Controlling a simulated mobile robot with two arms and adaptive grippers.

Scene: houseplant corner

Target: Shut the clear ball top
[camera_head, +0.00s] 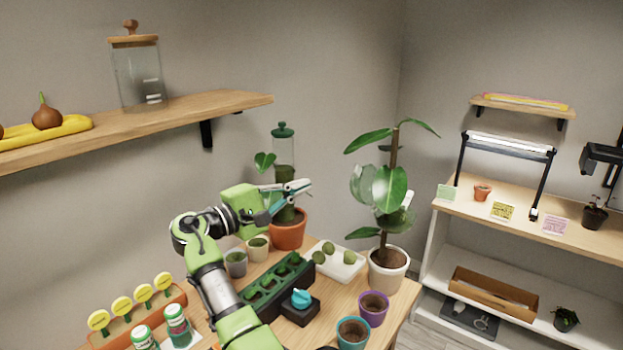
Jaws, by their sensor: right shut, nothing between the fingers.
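On the bench are a dark green tray (268,294), a black box with a teal knob (301,301), a white tray (342,268) with mossy balls, and small pots (373,307). A wall shelf (215,103) holds a glass jar (139,75). A shelving unit (520,216) stands right.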

